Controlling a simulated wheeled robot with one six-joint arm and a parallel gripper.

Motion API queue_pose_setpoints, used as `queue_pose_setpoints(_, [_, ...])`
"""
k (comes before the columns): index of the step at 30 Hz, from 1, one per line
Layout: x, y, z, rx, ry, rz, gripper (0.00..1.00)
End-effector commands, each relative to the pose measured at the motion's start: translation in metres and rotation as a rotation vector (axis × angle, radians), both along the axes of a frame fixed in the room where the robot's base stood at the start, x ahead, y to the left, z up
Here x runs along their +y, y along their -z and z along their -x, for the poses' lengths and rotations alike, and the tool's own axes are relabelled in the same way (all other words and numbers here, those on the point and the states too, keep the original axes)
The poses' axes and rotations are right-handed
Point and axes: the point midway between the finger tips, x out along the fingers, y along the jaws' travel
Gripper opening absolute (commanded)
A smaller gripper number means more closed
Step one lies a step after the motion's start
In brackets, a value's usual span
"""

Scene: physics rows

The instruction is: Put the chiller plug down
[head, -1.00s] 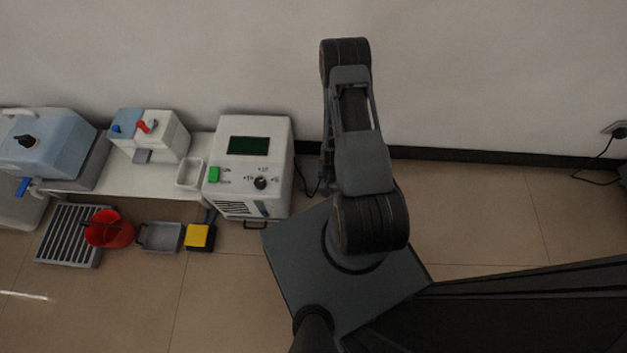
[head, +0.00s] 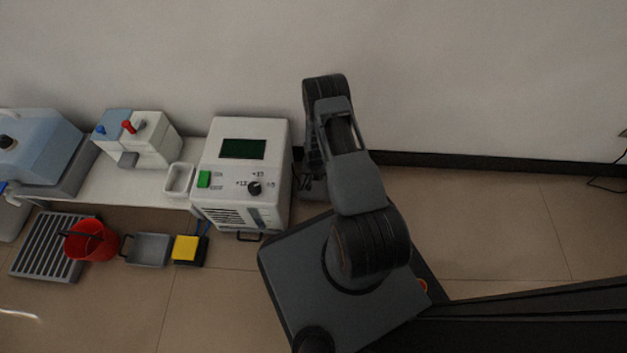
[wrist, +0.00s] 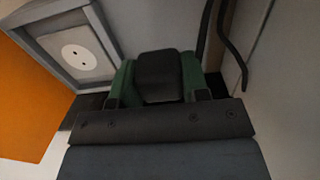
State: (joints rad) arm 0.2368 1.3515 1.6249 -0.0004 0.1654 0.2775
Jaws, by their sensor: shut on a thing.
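In the wrist view my gripper (wrist: 158,92), with green fingers, is shut on the black chiller plug (wrist: 160,72). A dark cord (wrist: 228,50) runs down to the right of the plug. A pale socket with two holes in a grey frame (wrist: 78,52) is at upper left, apart from the plug. In the head view the chiller (head: 243,170) is a white box with a green display, a knob and a green switch. My arm hides most of my gripper and the plug there.
A low white bench (head: 130,190) left of the chiller bears lab devices. On the floor are a grate (head: 38,248), red bucket (head: 90,241), grey tray (head: 149,250) and yellow block (head: 187,249). Floor right of my arm is mostly clear. An orange surface (wrist: 35,95) lies left in the wrist view.

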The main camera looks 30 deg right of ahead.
Motion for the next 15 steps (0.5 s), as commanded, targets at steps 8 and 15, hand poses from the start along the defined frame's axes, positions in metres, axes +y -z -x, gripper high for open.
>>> queue_pose_setpoints(8, [0.001,0.014,-0.01,-0.002,0.0,0.001,0.04])
queue_pose_setpoints(15, [0.001,0.044,-0.011,0.0,0.001,0.0,0.04])
